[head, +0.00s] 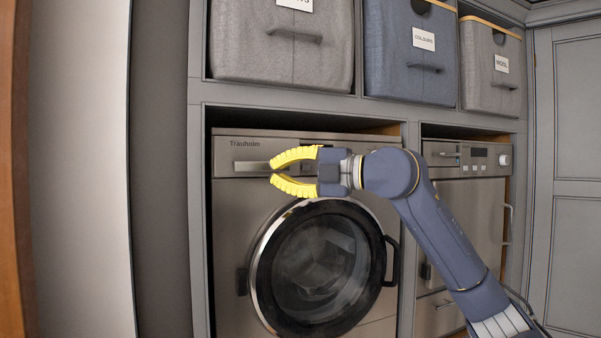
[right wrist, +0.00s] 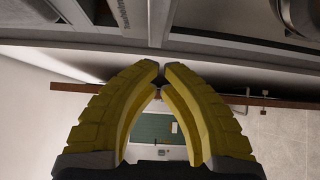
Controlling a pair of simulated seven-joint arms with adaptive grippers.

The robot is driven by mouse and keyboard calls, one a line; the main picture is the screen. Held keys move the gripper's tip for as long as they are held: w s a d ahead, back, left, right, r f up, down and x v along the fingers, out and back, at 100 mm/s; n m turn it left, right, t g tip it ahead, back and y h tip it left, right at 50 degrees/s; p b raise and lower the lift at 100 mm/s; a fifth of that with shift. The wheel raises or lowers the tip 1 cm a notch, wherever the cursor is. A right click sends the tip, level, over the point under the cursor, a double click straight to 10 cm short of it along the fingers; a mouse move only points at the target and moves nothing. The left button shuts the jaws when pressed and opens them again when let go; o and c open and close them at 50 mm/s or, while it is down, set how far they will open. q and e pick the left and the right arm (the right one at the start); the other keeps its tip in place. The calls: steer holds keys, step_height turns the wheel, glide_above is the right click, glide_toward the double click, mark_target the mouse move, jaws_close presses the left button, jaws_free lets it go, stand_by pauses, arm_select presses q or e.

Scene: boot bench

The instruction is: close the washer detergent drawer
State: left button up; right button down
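The washer (head: 228,225) stands in the left bay of the grey cabinet. Its detergent drawer (head: 225,158) is at the top left, with a pale handle (head: 250,167) under the brand lettering. I cannot tell how far the drawer stands out. My right gripper (head: 272,172), with yellow fingers, points left in front of the drawer, by the handle's right end. Its fingertips (right wrist: 161,68) come almost together in the right wrist view, with nothing between them. I cannot tell whether they touch the drawer. My left gripper is not in view.
The washer's round door (head: 258,268) is below my right gripper. A second appliance (head: 485,210) stands to the right, behind my right arm. Grey and blue fabric bins (head: 405,70) sit on the shelf above. A pale wall (head: 80,180) is at the left.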

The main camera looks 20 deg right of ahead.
mark_target(254, 170)
steer(key=shift+w+a, duration=0.2)
steer(key=shift+w, duration=0.55)
steer(key=shift+w+a, duration=0.15)
steer(key=shift+w, duration=0.65)
steer(key=shift+w+a, duration=0.2)
steer(key=shift+w, duration=0.55)
